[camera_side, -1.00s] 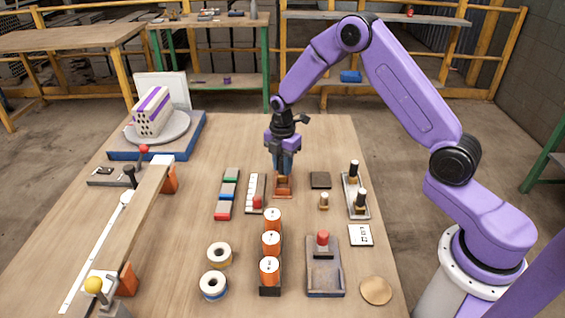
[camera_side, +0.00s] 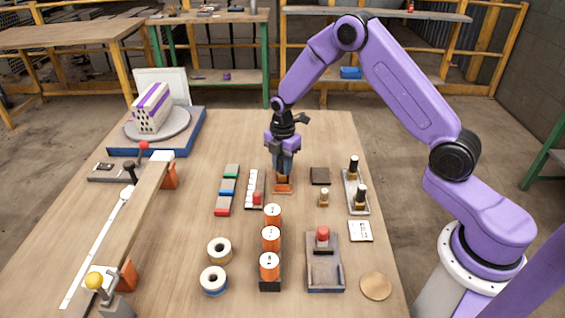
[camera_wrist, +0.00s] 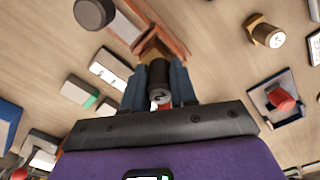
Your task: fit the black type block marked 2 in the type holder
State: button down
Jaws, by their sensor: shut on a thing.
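My gripper (camera_side: 284,172) is shut on the black type block, low over the orange type holder (camera_side: 283,188) in the side view. In the wrist view, my gripper (camera_wrist: 157,92) has its blue-grey fingers on either side of the black type block (camera_wrist: 160,76), a dark cylinder whose near end bears a pale mark like a 2. The orange-brown holder (camera_wrist: 172,38) lies just beyond the block there. The block's far end is hidden, so I cannot tell whether it is inside the holder or just above it.
Left of the holder are a white-tiled strip (camera_side: 253,185) and a coloured strip (camera_side: 228,190). Orange cylinders (camera_side: 271,240) stand in front.

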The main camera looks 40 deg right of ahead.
jog(key=shift+f, duration=0.8)
dwell(0.4)
jog(key=c, duration=0.8)
grip_release()
notch_tip(320, 180, up, 18)
jog(key=shift+f, duration=0.25)
jog(key=shift+a, duration=0.1)
